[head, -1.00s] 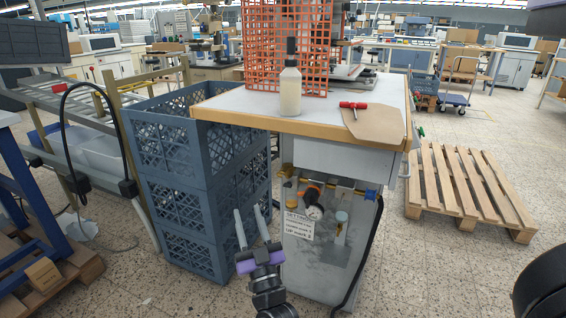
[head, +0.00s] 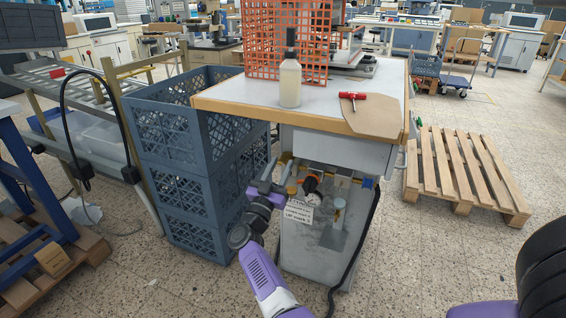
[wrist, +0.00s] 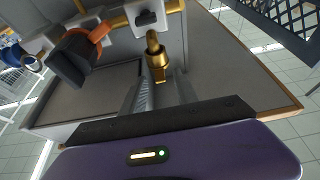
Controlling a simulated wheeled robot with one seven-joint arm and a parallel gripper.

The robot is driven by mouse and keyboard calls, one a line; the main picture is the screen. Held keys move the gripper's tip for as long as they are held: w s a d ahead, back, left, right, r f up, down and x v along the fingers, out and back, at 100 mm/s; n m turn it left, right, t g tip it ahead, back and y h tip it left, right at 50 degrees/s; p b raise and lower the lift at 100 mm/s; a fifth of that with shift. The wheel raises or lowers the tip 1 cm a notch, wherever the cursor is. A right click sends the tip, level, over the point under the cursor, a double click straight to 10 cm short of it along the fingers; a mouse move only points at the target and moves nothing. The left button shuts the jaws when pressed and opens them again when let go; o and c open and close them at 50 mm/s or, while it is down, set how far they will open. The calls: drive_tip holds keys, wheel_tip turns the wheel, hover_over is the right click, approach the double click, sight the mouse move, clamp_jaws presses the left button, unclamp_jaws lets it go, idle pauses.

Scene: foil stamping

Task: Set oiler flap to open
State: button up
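The air-line unit (head: 312,186) with a round gauge sits in the open bay under the bench top, and a label (head: 299,212) hangs below it. In the wrist view a brass fitting (wrist: 156,58) hangs under a pale block, just beyond my fingers and roughly between them in the picture. I cannot tell whether it touches them. My gripper (head: 276,181) is at the left side of the bay beside the unit; it also shows in the wrist view (wrist: 165,90), with its fingers apart. I cannot make out which part is the oiler flap or its position.
Stacked blue-grey crates (head: 200,170) stand close on the left of my gripper. The bench top (head: 240,100) overhangs the bay and carries a bottle (head: 290,80) and a red-handled tool (head: 353,97). A black hose (head: 369,230) runs down the bay's right side. A pallet (head: 465,170) lies right.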

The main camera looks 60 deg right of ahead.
sight(286, 157)
drive_tip(key=shift+x, duration=1.2)
clamp_jaws()
drive_tip(key=shift+r, duration=0.1)
drive_tip(key=shift+r+p, duration=0.1)
drive_tip(key=shift+p, duration=0.2)
